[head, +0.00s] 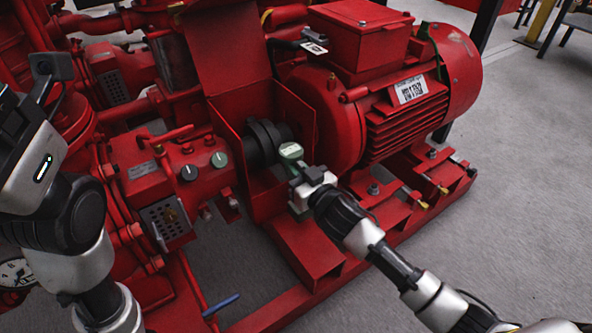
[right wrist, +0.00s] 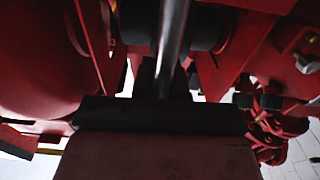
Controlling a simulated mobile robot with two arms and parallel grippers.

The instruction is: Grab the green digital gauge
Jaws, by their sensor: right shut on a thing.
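The green digital gauge (head: 290,151) shows in the head view in front of the black shaft coupling, between the pump side and the red motor. My right gripper (head: 301,183) is at the gauge, shut on it just below its green head. The gripper hides part of the gauge. In the right wrist view a shiny metal rod (right wrist: 172,45) runs down to a dark bar close to the camera; I cannot tell the gauge's face there. My left arm stands at the left edge of the head view, away from the gauge; its jaws cannot be made out.
The red motor (head: 403,92) stands behind and right of the gauge. A red control box with knobs (head: 175,172) is to its left. The black coupling (head: 266,143) and red guard plates are close around my right gripper. Grey floor (head: 440,260) lies open at the right.

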